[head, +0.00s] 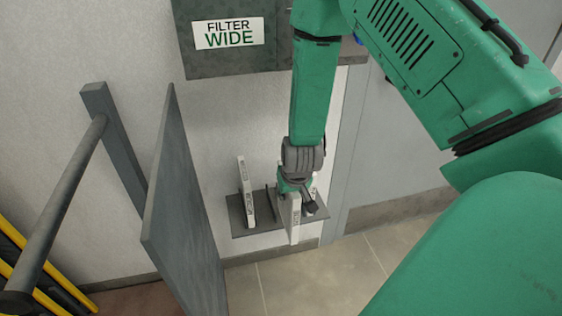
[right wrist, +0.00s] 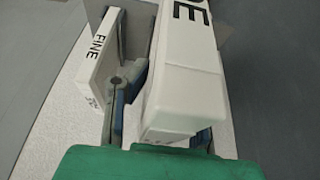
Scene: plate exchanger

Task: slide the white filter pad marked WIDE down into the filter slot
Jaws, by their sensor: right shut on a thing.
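My right gripper (head: 297,190) is shut on a white pad (head: 290,222) at the small grey wall shelf (head: 240,220). In the right wrist view the fingers (right wrist: 165,105) lie on both sides of this pad (right wrist: 182,85); its lettering is cut off and ends in E, which fits WIDE. A second white pad (head: 246,192) stands upright at the left of the shelf. A pad marked FINE (right wrist: 95,55) stands beside the held one in the right wrist view. The grey box (head: 275,52) labelled FILTER WIDE (head: 228,34) is on the wall above; its slot opening is not visible. My left gripper is out of view.
A grey upright panel (head: 185,210) and a grey post with a rail (head: 113,140) stand left of the shelf. Yellow bars (head: 30,265) lie at the lower left. A pale door (head: 390,140) is to the right. Part of another white piece (head: 314,183) shows behind the gripper.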

